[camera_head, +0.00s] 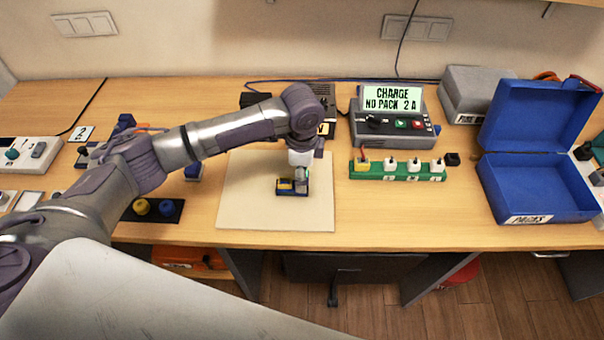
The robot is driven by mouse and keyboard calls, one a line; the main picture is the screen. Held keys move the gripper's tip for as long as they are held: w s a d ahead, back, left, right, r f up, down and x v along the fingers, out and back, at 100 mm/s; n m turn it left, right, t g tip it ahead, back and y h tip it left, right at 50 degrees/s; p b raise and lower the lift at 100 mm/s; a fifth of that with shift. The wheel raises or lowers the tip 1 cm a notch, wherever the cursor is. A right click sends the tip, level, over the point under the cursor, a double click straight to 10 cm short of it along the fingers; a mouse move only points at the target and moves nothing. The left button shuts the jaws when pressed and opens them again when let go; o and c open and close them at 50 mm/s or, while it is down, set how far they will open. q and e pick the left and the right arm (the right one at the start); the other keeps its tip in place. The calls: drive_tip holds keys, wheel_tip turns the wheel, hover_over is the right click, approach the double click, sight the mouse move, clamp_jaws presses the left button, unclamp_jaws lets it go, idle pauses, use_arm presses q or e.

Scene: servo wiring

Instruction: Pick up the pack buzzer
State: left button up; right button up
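My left arm comes in from the left and reaches over the beige mat (250,210). Its gripper (299,178) points down at a small dark blue and yellow block (285,191) on the mat. The gripper is at the block's right part, and its fingers are too small and hidden to show whether they grip it. No part is clearly labelled as the pack buzzer. My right gripper is out of view.
A charger (393,125) with a lit sign stands behind the green strip. An open blue box (535,195) labelled PACKS stands at right. A black tray (150,216) with yellow and dark round parts lies left of the mat.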

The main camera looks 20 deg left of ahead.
use_arm(q)
drive_tip(key=shift+d+f, duration=0.1)
drive_tip(key=c, duration=1.1)
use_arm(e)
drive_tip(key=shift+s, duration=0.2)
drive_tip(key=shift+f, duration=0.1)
use_arm(q)
drive_tip(key=shift+r+b, duration=0.3)
drive_tip(key=shift+r, duration=0.4)
wheel_tip(320, 180, up, 2)
drive_tip(key=shift+w+r+b, duration=0.1)
drive_tip(key=shift+r+b, duration=0.15)
drive_tip(key=shift+b, duration=0.25)
drive_tip(key=d+r+b, duration=0.1)
drive_tip(key=d+r, duration=0.1)
drive_tip(key=d, duration=0.1)
drive_tip(key=w+d+r+b, duration=0.1)
drive_tip(key=d+r, duration=0.2)
drive_tip(key=d, duration=0.1)
drive_tip(key=w+d+r+b, duration=0.1)
drive_tip(key=d+r, duration=0.1)
drive_tip(key=d, duration=0.2)
drive_tip(key=shift+w+d+r, duration=0.15)
drive_tip(key=shift+w+d, duration=0.05)
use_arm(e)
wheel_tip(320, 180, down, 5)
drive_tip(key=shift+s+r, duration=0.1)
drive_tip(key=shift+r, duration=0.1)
